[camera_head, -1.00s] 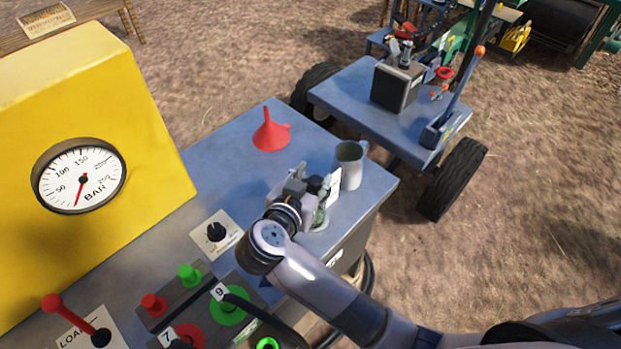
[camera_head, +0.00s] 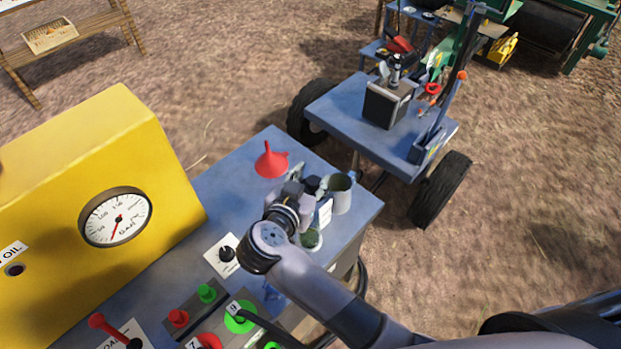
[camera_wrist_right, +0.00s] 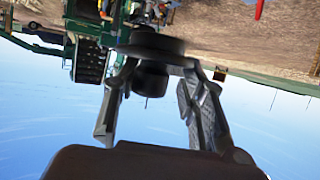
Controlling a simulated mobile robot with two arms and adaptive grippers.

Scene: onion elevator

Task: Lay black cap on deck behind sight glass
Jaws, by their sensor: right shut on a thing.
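My right gripper (camera_head: 308,190) is above the far right part of the blue deck (camera_head: 232,180), shut on the black cap (camera_head: 313,184). In the right wrist view the gripper (camera_wrist_right: 155,90) has the cap (camera_wrist_right: 151,43) between its fingers, its wide disc outward and its narrower part toward the palm. The sight glass (camera_head: 311,239), a greenish glass piece, stands just below the gripper in the head view, partly covered by the wrist. I cannot tell the cap's height above the deck. My left gripper is not in view.
A grey mug (camera_head: 341,193) stands close right of the gripper, and a red funnel (camera_head: 270,161) stands to its left. A knob plate (camera_head: 225,254) and the yellow gauge housing (camera_head: 150,165) are left. Bare deck shows around the funnel. A blue cart (camera_head: 340,112) stands beyond.

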